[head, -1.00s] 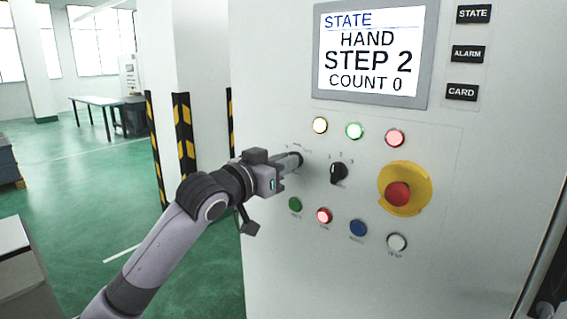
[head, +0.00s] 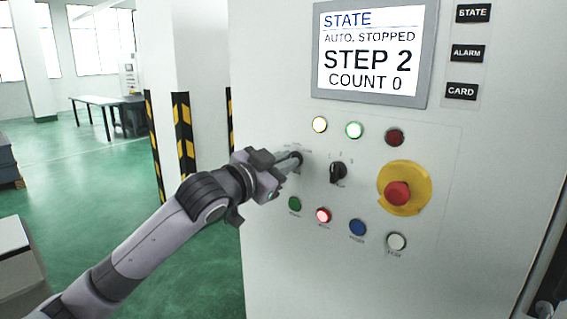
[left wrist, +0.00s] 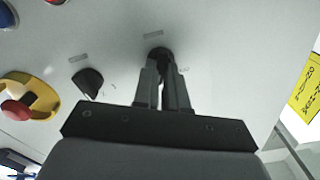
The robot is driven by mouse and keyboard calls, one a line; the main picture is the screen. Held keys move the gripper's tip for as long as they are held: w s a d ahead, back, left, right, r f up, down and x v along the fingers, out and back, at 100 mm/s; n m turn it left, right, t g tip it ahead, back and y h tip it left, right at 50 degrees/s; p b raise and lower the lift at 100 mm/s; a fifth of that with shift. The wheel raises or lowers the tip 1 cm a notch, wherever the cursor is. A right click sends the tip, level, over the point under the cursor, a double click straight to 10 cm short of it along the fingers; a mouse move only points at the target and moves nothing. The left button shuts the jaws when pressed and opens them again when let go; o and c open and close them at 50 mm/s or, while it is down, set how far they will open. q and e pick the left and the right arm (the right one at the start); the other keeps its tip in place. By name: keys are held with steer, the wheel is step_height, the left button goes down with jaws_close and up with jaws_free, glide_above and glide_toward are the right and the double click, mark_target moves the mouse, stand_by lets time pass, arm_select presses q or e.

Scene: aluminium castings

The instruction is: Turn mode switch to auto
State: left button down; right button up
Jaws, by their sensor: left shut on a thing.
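The mode switch (head: 297,157) is a dark knob on the white control panel, left of a second black selector (head: 338,173). My left gripper (head: 290,163) is shut on the mode switch and covers much of it. In the left wrist view the two fingers sit around the dark knob (left wrist: 158,53), and the knob's exact angle is hard to see. The screen (head: 371,50) reads STATE, AUTO. STOPPED, STEP 2, COUNT 0. My right gripper is in neither view.
A red emergency stop (head: 398,194) on a yellow base sits to the right. Yellow, green and red lamps are above, the red one (head: 394,137) dark. Green, red (head: 323,215), blue and white buttons sit below. Striped posts (head: 183,140) stand at left.

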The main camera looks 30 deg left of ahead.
arm_select(q)
steer(key=shift+m, duration=1.7)
steer(key=c, duration=1.2)
jaws_free()
steer(key=shift+d, duration=0.1)
steer(key=shift+s+a+b, duration=0.15)
steer(key=shift+s+b, duration=0.6)
steer(key=shift+s, duration=1.05)
steer(key=shift+s+a+b, duration=0.15)
steer(key=shift+s+b, duration=0.55)
steer(key=shift+s, duration=1.1)
